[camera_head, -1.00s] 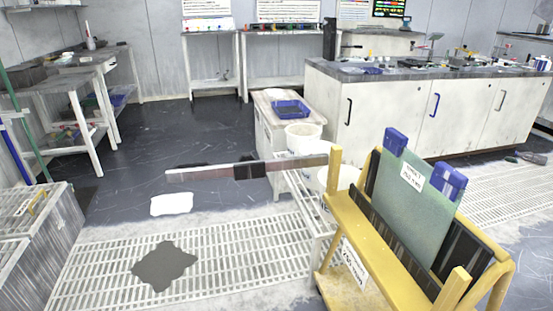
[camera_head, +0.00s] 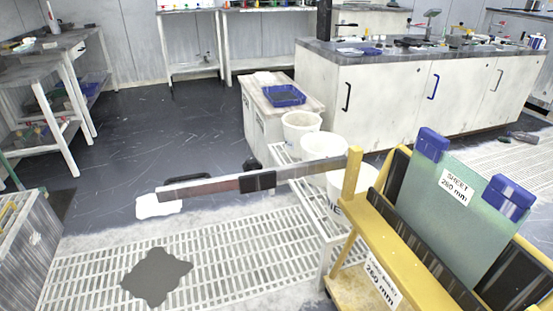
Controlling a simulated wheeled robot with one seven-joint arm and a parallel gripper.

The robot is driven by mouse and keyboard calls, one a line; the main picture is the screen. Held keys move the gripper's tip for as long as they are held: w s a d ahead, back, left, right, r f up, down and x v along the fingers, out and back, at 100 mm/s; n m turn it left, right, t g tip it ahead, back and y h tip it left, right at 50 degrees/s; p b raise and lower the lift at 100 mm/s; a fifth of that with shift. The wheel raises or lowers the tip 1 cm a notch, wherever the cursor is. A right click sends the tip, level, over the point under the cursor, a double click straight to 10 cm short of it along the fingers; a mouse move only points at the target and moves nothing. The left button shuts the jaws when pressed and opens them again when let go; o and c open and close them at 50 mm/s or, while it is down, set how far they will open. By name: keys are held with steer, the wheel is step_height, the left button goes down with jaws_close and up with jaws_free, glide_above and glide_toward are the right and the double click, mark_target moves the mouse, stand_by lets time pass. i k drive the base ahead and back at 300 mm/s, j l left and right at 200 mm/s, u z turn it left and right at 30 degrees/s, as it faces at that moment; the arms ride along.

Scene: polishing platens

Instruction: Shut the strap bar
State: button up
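The strap bar (camera_head: 215,187) is a long grey and reddish-brown bar with a black pad (camera_head: 258,181) around its middle. It juts out to the left from a post of the yellow rack (camera_head: 352,172), roughly level, so it stands swung away from the rack's front. The rack holds a green sheet (camera_head: 465,222) labelled "SHEET 260 mm", upright and leaning, with blue blocks (camera_head: 432,145) on its top corners and dark ribbed pads beside it. A label (camera_head: 383,282) is on the rack's front. My gripper is not in view.
A cart with a blue tray (camera_head: 284,95) and a long white cabinet (camera_head: 385,100) stand farther back. White floor grating (camera_head: 215,260) with a dark patch (camera_head: 156,276) lies in front, largely clear.

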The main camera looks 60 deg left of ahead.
mark_target(258, 181)
steer(key=k+j+z, duration=0.1)
steer(key=j, duration=0.3)
steer(key=k+j, duration=0.15)
steer(key=j, duration=0.25)
steer(key=k+j+z, duration=0.15)
steer(key=j, duration=0.25)
steer(key=k+j, duration=0.1)
steer(key=j, duration=0.25)
steer(key=k+j+z, duration=0.15)
steer(key=j, duration=0.25)
steer(key=k+j, duration=0.2)
steer(key=j, duration=0.15)
steer(key=k+j+z, duration=0.15)
steer(key=j, duration=0.2)
steer(key=k+j, duration=0.15)
steer(key=j, duration=0.2)
steer(key=k+j, duration=0.2)
steer(key=j, duration=0.2)
steer(key=k+j, duration=0.15)
steer(key=j, duration=0.2)
steer(key=k+j, duration=0.15)
steer(key=j, duration=0.2)
